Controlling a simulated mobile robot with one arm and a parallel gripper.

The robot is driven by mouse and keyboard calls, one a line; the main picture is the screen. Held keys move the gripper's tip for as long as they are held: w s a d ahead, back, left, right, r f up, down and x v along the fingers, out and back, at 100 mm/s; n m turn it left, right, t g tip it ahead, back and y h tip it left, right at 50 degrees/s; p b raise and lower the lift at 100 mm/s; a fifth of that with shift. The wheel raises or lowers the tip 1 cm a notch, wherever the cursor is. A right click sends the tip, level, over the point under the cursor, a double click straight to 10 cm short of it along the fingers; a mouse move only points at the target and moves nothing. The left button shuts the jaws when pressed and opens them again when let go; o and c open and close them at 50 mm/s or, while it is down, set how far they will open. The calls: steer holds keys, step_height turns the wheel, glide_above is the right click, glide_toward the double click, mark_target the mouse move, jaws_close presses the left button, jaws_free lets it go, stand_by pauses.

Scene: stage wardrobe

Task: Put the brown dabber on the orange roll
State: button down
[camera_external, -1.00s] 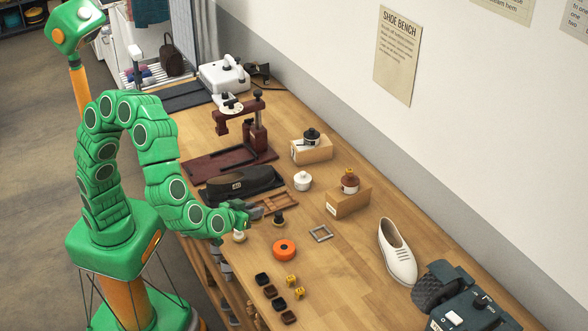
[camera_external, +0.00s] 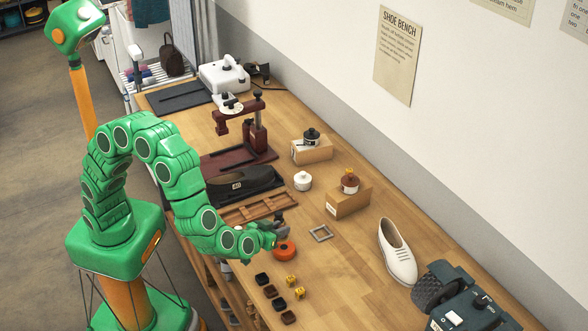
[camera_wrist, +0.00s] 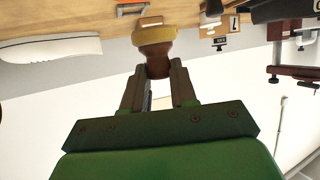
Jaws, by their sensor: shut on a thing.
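The brown dabber (camera_wrist: 155,58) is between the fingertips of my gripper (camera_wrist: 158,82) in the wrist view. The gripper is shut on its brown body, and its yellow pad (camera_wrist: 146,36) shows beyond the fingers. In the external view my gripper (camera_external: 275,231) is over the back edge of the orange roll (camera_external: 286,252), which lies on the bench and is partly covered by it. I cannot make out the held dabber there, nor tell whether it touches the roll.
A grey square frame (camera_external: 321,233) lies right of the roll. A cardboard box (camera_external: 347,201) with a bottle and a white shoe (camera_external: 397,250) stand to the right. A wooden tray (camera_external: 250,208) is behind.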

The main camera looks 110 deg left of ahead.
steer(key=shift+w+a+f, duration=0.1)
steer(key=shift+w+f, duration=0.2)
steer(key=shift+f, duration=1.55)
steer(key=shift+f, duration=0.15)
steer(key=c, duration=0.9)
jaws_free()
steer(key=shift+r, duration=0.2)
steer(key=v, duration=1.2)
